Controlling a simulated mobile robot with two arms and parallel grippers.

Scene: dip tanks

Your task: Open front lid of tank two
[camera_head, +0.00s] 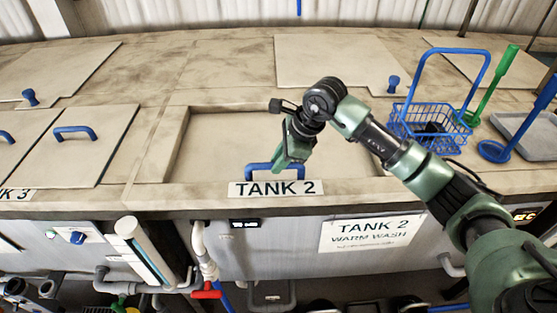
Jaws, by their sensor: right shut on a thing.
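The front lid of tank two (215,140) is a beige panel that appears to lie flat inside a raised rim, above the "TANK 2" label (275,188). Its blue handle (256,167) is at the lid's front edge, just behind the label. My right gripper (284,165) reaches down from above and is shut on the blue handle. The gripper and wrist hide part of the handle and the middle of the lid. My left gripper is out of view.
A back lid (330,62) with a blue knob (393,84) lies behind. A blue wire basket (430,125), a green-handled tool (492,82) and a grey tray (530,135) stand at right. Another lid (85,150) with a blue handle lies at left. Pipes and a red valve handle (207,291) are below.

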